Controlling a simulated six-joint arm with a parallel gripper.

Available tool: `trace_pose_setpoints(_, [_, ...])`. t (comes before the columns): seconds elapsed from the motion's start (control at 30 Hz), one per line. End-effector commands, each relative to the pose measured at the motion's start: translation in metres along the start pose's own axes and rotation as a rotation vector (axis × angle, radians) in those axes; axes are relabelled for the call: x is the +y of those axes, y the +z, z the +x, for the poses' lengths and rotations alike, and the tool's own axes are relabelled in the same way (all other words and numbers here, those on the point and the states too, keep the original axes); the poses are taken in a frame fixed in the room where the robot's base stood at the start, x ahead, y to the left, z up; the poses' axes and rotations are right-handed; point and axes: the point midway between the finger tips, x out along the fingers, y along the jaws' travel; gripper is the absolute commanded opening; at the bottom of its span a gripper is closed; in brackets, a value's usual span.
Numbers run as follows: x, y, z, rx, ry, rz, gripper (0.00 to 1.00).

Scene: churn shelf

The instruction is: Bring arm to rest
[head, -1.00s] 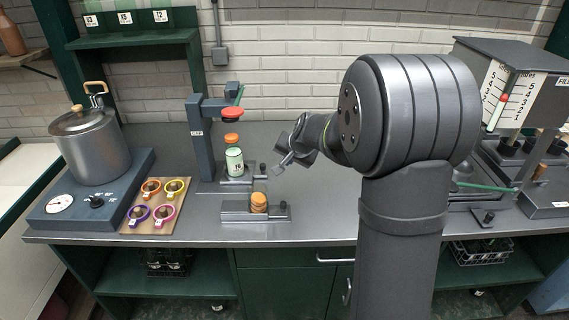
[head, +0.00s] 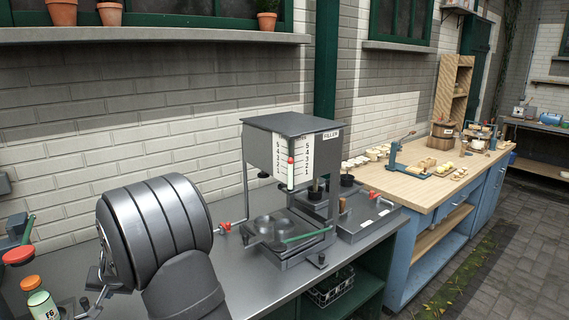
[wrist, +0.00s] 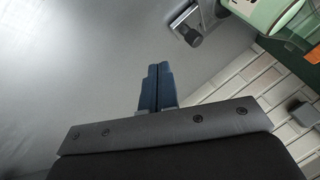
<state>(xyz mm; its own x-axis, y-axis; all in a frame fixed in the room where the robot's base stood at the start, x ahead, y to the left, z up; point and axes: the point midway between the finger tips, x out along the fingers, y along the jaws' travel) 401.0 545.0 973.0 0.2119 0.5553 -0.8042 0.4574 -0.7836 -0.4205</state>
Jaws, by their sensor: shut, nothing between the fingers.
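My gripper (wrist: 157,88) shows in the wrist view with its two dark blue fingers side by side, shut with nothing between them. Below the fingertips is bare grey metal counter. In the head view my arm fills the lower left, and the fingers are hidden or too small to make out there.
A green and white bottle (head: 41,304) with an orange cap stands at the lower left, near a red knob (head: 18,255). The filler machine (head: 275,150) stands on the grey counter. A wooden-topped blue bench (head: 425,185) lies to the right. A green object (wrist: 275,12) shows top right in the wrist view.

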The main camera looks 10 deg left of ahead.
Motion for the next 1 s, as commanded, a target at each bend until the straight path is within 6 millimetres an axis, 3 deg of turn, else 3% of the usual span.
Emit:
trace_pose_setpoints(0.23, [-0.003, 0.001, 0.038, -0.001, -0.001, -0.001, 0.00])
trace_pose_setpoints(0.5, [-0.029, 0.002, 0.050, -0.001, -0.002, -0.004, 0.00])
trace_pose_setpoints(0.83, [-0.032, 0.002, 0.051, -0.002, -0.002, -0.001, 0.00])
trace_pose_setpoints(1.0, [-0.032, 0.002, 0.051, -0.001, -0.003, -0.002, 0.31])
